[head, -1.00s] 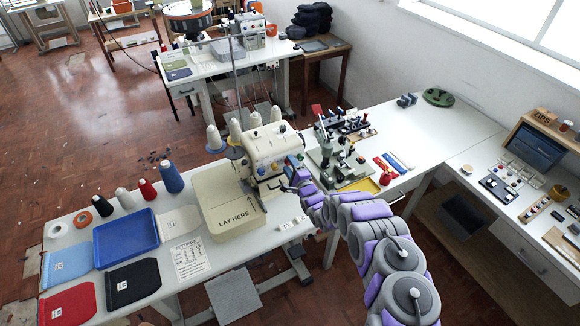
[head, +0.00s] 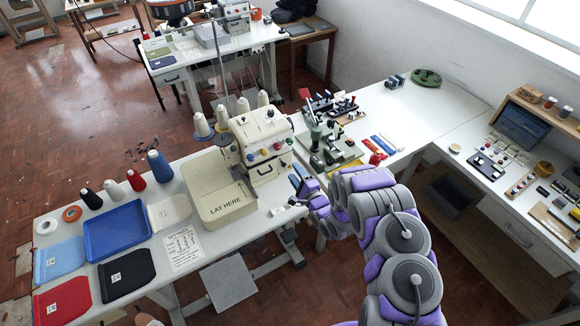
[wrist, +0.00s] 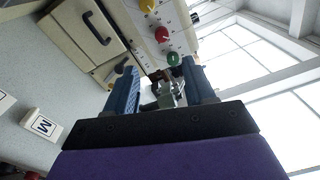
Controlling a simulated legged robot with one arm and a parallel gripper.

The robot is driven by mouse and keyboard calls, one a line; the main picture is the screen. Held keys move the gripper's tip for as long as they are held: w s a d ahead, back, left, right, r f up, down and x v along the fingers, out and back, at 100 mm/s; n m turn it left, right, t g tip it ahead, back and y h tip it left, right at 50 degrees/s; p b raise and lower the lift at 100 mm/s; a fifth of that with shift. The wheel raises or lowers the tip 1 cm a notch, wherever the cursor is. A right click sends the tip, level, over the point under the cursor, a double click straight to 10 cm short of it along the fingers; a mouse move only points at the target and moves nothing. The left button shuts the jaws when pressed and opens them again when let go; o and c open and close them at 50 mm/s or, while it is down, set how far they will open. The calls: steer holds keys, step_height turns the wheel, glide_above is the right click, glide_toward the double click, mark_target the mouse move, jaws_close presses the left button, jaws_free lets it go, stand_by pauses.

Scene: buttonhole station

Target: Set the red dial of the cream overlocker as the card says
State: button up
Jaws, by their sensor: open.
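The cream overlocker (head: 262,128) stands on the white table with a row of coloured dials on its front. The red dial (head: 277,146) sits between the yellow and green ones; it also shows in the wrist view (wrist: 161,33). Its pointer setting is too small to read. The settings card (head: 183,248) lies flat on the table, left of the cream lay-here tray; its text is too small to read. My gripper (head: 302,181) is open and empty, in front of and to the right of the overlocker, apart from the dials. Its blue fingers (wrist: 163,82) show in the wrist view, with the green dial nearest.
The lay-here tray (head: 217,205) adjoins the overlocker's left side. Thread cones (head: 222,116) stand behind it. A grey-green press machine (head: 325,140) stands close to its right.

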steer(key=shift+v, duration=1.9)
steer(key=shift+f, duration=0.15)
steer(key=n+b, duration=2.2)
glide_toward(278, 149)
steer(key=x, duration=0.8)
steer(key=shift+w+a, duration=0.1)
steer(key=shift+w, duration=0.05)
steer(key=shift+w+a, duration=0.3)
steer(key=shift+w, duration=0.2)
